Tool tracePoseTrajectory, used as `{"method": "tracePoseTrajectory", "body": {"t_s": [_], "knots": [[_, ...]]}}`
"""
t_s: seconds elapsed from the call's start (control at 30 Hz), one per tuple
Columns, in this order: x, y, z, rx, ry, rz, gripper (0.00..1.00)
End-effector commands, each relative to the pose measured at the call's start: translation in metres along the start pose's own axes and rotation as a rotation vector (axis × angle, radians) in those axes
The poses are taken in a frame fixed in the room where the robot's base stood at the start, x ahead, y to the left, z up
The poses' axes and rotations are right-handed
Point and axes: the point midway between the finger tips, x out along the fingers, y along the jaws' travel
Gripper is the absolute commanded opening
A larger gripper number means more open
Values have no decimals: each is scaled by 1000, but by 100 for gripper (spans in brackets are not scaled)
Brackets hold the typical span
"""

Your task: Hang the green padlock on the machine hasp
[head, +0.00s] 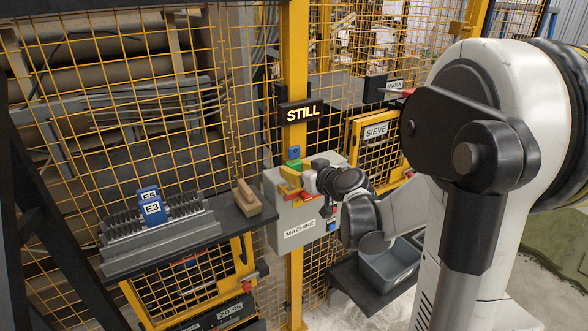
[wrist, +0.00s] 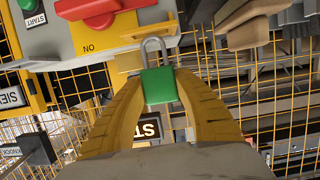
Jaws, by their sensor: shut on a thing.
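The green padlock (wrist: 159,87) is pinched by its body between the yellow fingers of my gripper (wrist: 155,92) in the wrist view. Its grey shackle (wrist: 153,42) is closed-looking and points up in that picture, toward the machine box. The shackle overlaps a yellow bracket at the box's edge, which looks like the hasp (wrist: 128,61); I cannot tell whether it passes through or only lies in front. In the head view my gripper (head: 289,181) is at the upper left of the grey machine box (head: 284,213). My wrist hides part of the box there.
A red switch (wrist: 100,12) and a green START button (wrist: 28,5) sit on the box close by. A yellow post (head: 295,75) with a STILL sign (head: 301,112) stands behind. A dark shelf (head: 223,228) holds a wooden block (head: 246,198). A grey bin (head: 388,268) is lower right.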

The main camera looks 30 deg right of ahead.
Motion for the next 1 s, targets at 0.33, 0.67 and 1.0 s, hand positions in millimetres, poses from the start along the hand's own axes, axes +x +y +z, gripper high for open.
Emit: {"method": "tracePoseTrajectory", "body": {"t_s": [0.33, 0.67, 1.0], "knots": [[3, 0, 9, 0, 0, 0, 3], [5, 0, 17, 0, 0, 0, 3], [8, 0, 25, 0, 0, 0, 3]]}}
